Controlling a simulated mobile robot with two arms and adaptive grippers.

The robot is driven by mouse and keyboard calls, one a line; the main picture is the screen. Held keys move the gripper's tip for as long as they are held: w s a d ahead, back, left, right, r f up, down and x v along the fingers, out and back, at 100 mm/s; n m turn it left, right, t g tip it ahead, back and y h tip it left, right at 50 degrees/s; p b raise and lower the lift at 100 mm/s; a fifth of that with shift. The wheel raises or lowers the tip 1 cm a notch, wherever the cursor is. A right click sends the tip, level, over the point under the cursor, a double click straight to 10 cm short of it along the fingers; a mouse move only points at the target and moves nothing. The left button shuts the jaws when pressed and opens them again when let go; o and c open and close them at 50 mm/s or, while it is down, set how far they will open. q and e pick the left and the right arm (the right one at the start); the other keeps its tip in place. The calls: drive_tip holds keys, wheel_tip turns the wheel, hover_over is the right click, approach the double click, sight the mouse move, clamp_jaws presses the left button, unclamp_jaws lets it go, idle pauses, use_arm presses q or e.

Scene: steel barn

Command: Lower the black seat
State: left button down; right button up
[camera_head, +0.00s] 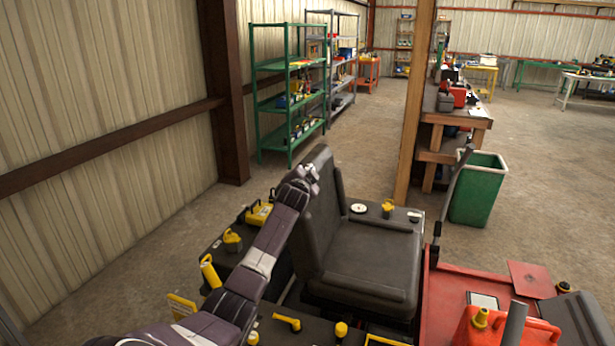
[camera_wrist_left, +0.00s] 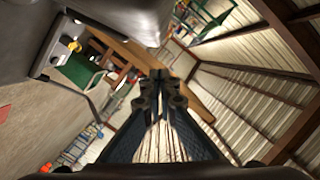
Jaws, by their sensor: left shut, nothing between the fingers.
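The black seat has an upright, slightly tilted backrest (camera_head: 325,215) and a flat cushion (camera_head: 372,262); it stands in the lower middle of the head view. My left arm reaches up from the lower left. My left gripper (camera_head: 311,176) is beside the upper left edge of the backrest; I cannot tell whether it touches. In the left wrist view the left gripper (camera_wrist_left: 160,88) is shut and empty, with dark seat surface (camera_wrist_left: 35,35) at the upper left. The arm hides part of the backrest's left side. My right gripper is out of view.
The seat sits on a machine with yellow caps and handles and a red body panel (camera_head: 448,290) on the right. A black lever (camera_head: 455,190) rises beside it. A wooden post (camera_head: 414,110), green bin (camera_head: 478,188) and green shelf (camera_head: 290,100) stand behind.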

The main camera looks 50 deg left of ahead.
use_arm(q)
drive_tip(key=b+v, duration=0.1)
drive_tip(key=v, duration=0.5)
drive_tip(key=shift+s, duration=0.3)
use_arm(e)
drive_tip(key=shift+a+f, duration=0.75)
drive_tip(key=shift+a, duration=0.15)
use_arm(q)
drive_tip(key=shift+d+r, duration=0.1)
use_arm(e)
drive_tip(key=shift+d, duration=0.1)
